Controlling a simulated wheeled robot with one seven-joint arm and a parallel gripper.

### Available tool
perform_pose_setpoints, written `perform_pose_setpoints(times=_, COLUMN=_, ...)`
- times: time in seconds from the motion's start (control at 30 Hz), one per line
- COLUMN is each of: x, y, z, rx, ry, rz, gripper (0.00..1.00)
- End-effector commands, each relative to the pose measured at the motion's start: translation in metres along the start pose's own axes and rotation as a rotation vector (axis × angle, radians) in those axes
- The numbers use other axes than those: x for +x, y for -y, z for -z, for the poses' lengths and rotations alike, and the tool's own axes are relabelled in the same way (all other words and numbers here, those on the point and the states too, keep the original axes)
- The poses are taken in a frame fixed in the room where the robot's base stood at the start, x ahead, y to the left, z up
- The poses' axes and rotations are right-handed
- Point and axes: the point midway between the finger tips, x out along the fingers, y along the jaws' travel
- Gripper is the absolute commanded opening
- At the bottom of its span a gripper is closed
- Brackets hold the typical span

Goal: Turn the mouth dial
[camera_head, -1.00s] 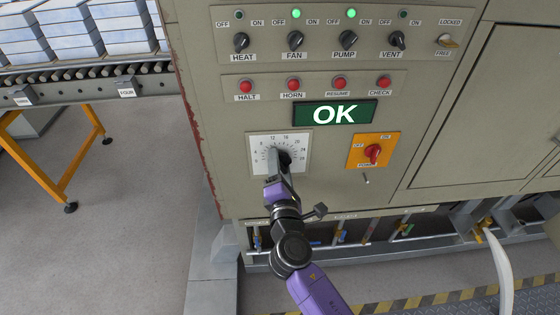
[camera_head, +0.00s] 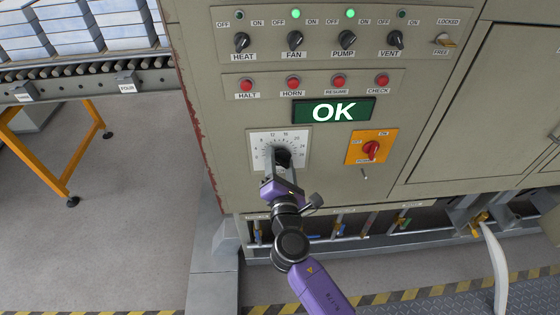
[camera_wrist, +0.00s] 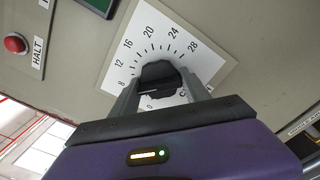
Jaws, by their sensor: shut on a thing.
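The dial is a black knob (camera_wrist: 158,74) on a white square plate (camera_wrist: 146,30) with a printed scale; 8, 12, 16, 20, 24 and 28 are readable in the wrist view. In the head view the plate (camera_head: 303,138) sits low on the grey panel, below the red buttons. My gripper (camera_wrist: 160,84) is shut on the knob, one grey finger on each side. In the head view my gripper (camera_head: 277,156) reaches the knob from below and hides part of the plate. I cannot tell which number the knob points to.
The display (camera_head: 334,111) reads OK. An orange plate with a red rotary switch (camera_head: 371,150) is right of the dial, with a small toggle (camera_head: 364,173) below it. A row of red buttons (camera_head: 293,83) and several black knobs (camera_head: 295,41) are above. A roller conveyor (camera_head: 70,84) stands left.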

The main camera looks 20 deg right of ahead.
Motion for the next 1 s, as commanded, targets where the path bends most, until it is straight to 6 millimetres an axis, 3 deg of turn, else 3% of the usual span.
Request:
perform_pose_setpoints(times=0.1, x=-0.001, y=0.001, z=0.002, rx=0.0, ry=-0.003, rz=0.001, gripper=0.14)
perform_pose_setpoints(times=0.13, x=-0.001, y=0.001, z=0.002, rx=0.0, ry=-0.003, rz=0.001, gripper=0.6)
perform_pose_setpoints(times=0.2, x=-0.001, y=0.001, z=0.002, rx=0.0, ry=-0.003, rz=0.001, gripper=0.74)
perform_pose_setpoints(times=0.57, x=-0.003, y=0.0, z=0.001, rx=0.001, ry=-0.002, rz=0.0, gripper=0.75)
perform_pose_setpoints(times=1.0, x=-0.065, y=0.001, z=0.002, rx=0.001, ry=-0.003, rz=-0.001, gripper=0.75)
